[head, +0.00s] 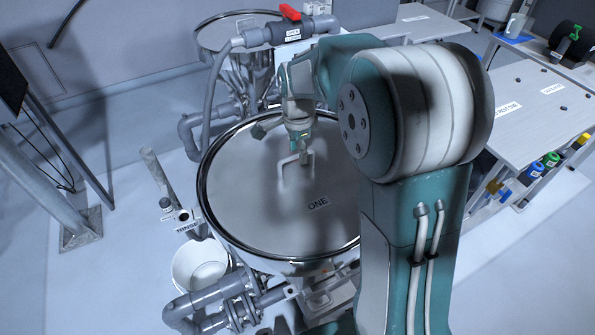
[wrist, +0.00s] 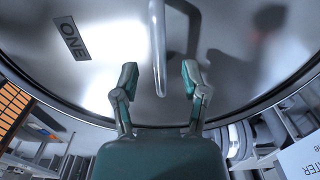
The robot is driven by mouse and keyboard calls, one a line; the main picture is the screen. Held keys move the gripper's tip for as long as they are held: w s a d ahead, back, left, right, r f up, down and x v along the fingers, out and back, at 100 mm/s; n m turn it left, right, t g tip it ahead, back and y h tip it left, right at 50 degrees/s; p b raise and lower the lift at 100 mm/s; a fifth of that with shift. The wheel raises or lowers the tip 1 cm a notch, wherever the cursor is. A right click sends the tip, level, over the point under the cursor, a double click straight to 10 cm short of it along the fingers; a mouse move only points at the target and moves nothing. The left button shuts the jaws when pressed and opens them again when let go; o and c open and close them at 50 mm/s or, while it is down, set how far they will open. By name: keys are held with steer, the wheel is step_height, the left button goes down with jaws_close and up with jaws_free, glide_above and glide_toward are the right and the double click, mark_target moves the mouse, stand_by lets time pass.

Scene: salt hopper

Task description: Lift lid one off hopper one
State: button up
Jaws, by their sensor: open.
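Lid one (head: 265,208) is a round grey metal disc with a shiny rim and the label "ONE". It lies flat on hopper one, whose body is mostly hidden under it. A pale bar handle (head: 300,160) stands up from the lid. My gripper (head: 300,150) is over the lid at the handle. In the wrist view my gripper (wrist: 160,78) is open, with one finger on each side of the handle (wrist: 160,50). I cannot tell whether a finger touches it. The lid's label (wrist: 73,39) shows at the upper left there.
A second hopper (head: 235,32) stands behind, beside grey pipes and a valve with a red handle (head: 290,11). A white bucket (head: 200,265) and more pipes (head: 215,305) are at the lower left. A bench (head: 530,105) with coloured bottles is at the right. Open floor lies left.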

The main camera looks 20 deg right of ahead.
steer(key=shift+a+f, duration=0.15)
steer(key=shift+f, duration=0.7)
steer(key=shift+a, duration=0.2)
steer(key=c, duration=0.8)
steer(key=shift+d, duration=0.15)
